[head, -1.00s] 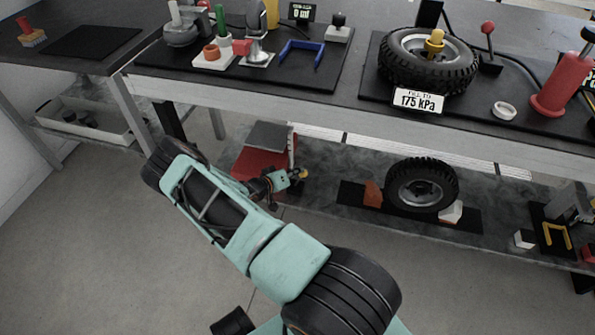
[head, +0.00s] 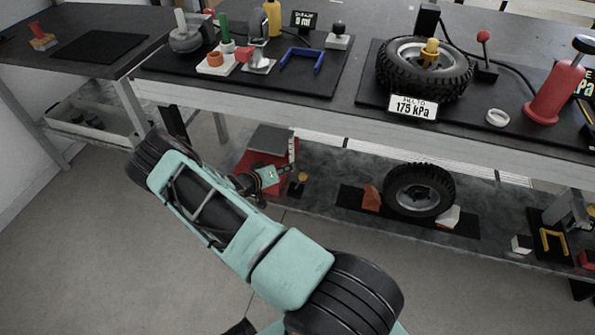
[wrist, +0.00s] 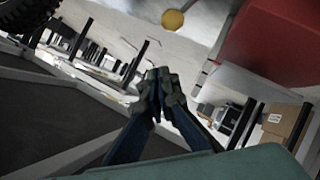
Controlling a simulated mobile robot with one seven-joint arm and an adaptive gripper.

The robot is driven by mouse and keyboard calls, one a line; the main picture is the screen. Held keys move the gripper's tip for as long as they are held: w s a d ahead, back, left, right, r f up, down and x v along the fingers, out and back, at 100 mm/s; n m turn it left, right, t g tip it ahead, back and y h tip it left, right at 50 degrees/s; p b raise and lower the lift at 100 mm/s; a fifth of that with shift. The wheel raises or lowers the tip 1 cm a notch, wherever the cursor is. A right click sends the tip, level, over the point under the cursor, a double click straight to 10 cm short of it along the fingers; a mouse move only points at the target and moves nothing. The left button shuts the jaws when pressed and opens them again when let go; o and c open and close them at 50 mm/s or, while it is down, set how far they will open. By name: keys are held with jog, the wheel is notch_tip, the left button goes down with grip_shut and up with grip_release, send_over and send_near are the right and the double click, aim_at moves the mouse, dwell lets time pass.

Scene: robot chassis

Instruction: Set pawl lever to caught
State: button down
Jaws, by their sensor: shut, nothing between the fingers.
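A red unit with a grey top (head: 270,139) sits on the lower shelf, partly hidden behind my arm. A small yellow knob (head: 302,177) on a dark stem stands at its right side; I take this to be the pawl lever, but its setting is too small to read. My gripper (head: 291,167) is just left of and above the knob in the head view. In the wrist view my gripper (wrist: 158,76) has its fingertips together and empty. The yellow knob (wrist: 172,20) shows beyond the fingertips, apart from them in the picture, with the red body (wrist: 275,50) at upper right.
The bench top (head: 240,96) overhangs the shelf just above my gripper. A wheel (head: 419,190) between chocks stands to the right on the shelf. Some bare shelf (head: 335,168) lies between the knob and the wheel. The bench above holds several fixtures.

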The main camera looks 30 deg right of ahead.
jog(key=p+v, duration=0.1)
jog(key=v, duration=0.6)
jog(key=shift+s+a+r, duration=0.2)
jog(key=shift+r, duration=0.15)
jog(key=shift+r, duration=0.1)
